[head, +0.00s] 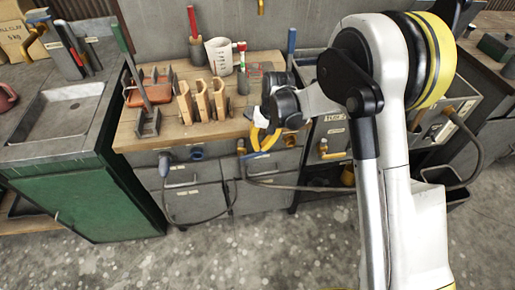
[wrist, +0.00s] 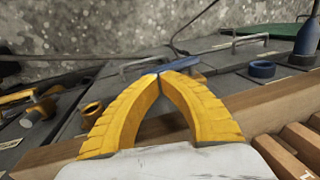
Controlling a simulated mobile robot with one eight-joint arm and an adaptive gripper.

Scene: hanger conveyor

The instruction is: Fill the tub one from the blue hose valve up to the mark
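My gripper (wrist: 160,74) has its two yellow fingers drawn together at the tips. A blue lever-like piece (wrist: 185,64), which I take for the blue valve's handle, lies right at the fingertips; I cannot tell whether it is pinched or only touched. In the head view my gripper (head: 258,138) is at the front edge of the wooden-topped bench. A grey box-like tub (head: 326,135) with a label stands right of it, partly behind my arm. Another grey tub (head: 462,100) stands farther right. I cannot read which is tub one, nor see any fill mark or water level.
A blue ring fitting (head: 196,152) and a hose end (head: 165,160) sit on the bench front; the ring also shows in the wrist view (wrist: 262,69). Dark hoses loop below. The bench holds a wooden rack (head: 202,100) and a measuring jug (head: 219,56). A sink (head: 60,117) is left.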

